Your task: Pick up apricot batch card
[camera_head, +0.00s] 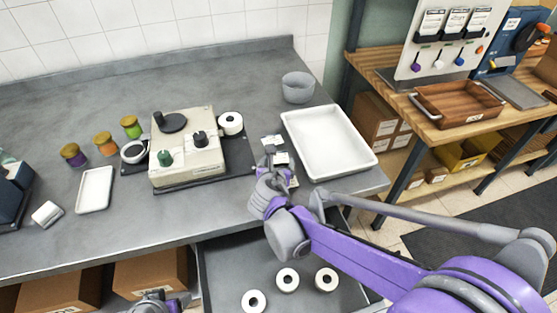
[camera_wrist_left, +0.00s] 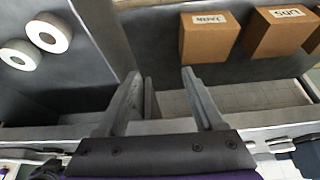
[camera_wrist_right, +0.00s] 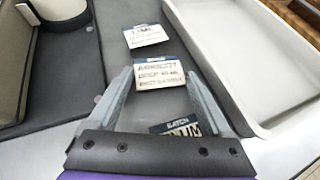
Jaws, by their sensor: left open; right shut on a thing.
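The apricot batch card (camera_wrist_right: 158,74), white with a dark blue top band and printed "APRICOT", lies between the fingertips of my right gripper (camera_wrist_right: 160,82), which is shut on it. In the head view my right gripper (camera_head: 270,168) is low over the counter beside the white tray, and the card (camera_head: 281,158) is partly visible. The lime card (camera_wrist_right: 145,36) lies beyond it and a plum card (camera_wrist_right: 178,128) lies nearer, partly hidden by the gripper. My left gripper (camera_wrist_left: 160,80) is open and empty near the open drawer; its top shows at the head view's bottom edge (camera_head: 160,303).
The white tray (camera_head: 292,122) stands close to the right of the cards. The labelling machine (camera_head: 186,160) on its dark mat is to the left. An open drawer (camera_head: 222,270) with several white rolls is below the counter edge. Small jars (camera_head: 105,143) stand farther left.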

